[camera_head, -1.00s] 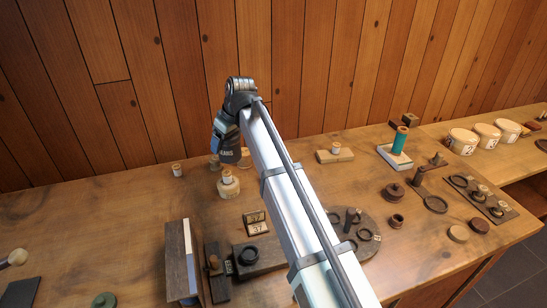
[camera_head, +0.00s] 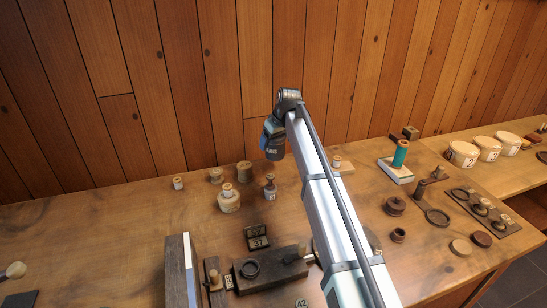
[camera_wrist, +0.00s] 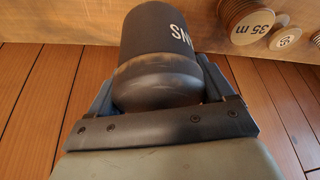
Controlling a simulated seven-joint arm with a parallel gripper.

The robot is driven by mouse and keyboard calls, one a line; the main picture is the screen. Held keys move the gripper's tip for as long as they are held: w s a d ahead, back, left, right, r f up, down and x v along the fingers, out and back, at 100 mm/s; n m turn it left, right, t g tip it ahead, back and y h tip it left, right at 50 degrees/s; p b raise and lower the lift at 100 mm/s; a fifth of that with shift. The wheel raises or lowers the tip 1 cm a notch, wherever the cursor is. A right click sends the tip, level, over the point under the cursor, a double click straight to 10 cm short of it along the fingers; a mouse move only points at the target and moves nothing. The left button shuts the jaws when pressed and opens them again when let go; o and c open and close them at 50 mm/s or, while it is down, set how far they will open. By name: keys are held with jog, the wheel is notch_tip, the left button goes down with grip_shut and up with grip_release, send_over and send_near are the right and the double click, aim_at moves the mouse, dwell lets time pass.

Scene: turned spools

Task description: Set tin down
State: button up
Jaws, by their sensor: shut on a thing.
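My gripper (camera_head: 270,133) is shut on the tin (camera_head: 274,151), a dark grey cylinder with pale lettering. It is held up in the air over the back of the wooden bench, in front of the plank wall.
A dark-topped turned piece (camera_head: 270,187) stands below the tin, beside a pale spool (camera_head: 229,200) and a wooden spool (camera_head: 244,171). A teal spool (camera_head: 400,153) on a pale block stands to the right. Bare bench lies at left. My arm hides part of the right-centre.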

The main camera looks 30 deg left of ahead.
aim_at(280, 137)
jog(key=shift+f, duration=3)
jog(key=shift+f, duration=0.1)
jog(key=o, duration=1.3)
jog(key=shift+f, duration=0.1)
jog(key=v, duration=1.2)
